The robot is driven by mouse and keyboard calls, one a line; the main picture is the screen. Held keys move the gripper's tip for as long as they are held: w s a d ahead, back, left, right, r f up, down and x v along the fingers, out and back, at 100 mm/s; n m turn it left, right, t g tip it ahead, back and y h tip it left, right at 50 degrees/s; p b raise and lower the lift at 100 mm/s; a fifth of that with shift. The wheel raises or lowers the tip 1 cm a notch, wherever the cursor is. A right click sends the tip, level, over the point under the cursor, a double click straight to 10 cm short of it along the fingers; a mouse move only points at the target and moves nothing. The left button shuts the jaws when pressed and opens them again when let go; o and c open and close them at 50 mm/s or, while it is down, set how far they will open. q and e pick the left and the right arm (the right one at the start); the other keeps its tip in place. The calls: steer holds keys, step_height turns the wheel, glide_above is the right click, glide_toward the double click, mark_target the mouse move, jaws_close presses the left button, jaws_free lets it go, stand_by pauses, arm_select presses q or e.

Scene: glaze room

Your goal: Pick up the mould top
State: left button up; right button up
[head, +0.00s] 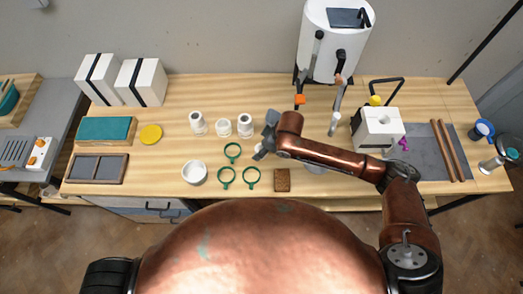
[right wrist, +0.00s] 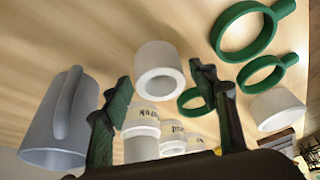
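My right gripper (head: 262,146) is low over the middle of the table, pointing left. In the right wrist view its two fingers (right wrist: 165,100) are apart, with a gap on both sides of a short white hollow cylinder (right wrist: 160,70). The cylinder shows only partly by the gripper in the head view (head: 259,153). A white block with a round hole in its top (head: 379,128) stands to the right, beyond the forearm. I cannot tell for certain which of these is the mould top. My left gripper is out of view.
A grey jug (right wrist: 62,125) stands close beside one finger. Several green rings (head: 227,176), a white bowl (head: 194,173) and labelled white jars (head: 223,128) lie left of the gripper. A brown block (head: 282,181) is near the front edge. A large white cylinder (head: 333,45) stands behind.

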steer(key=c, duration=1.2)
steer(key=shift+o, duration=0.2)
steer(key=shift+r, duration=0.1)
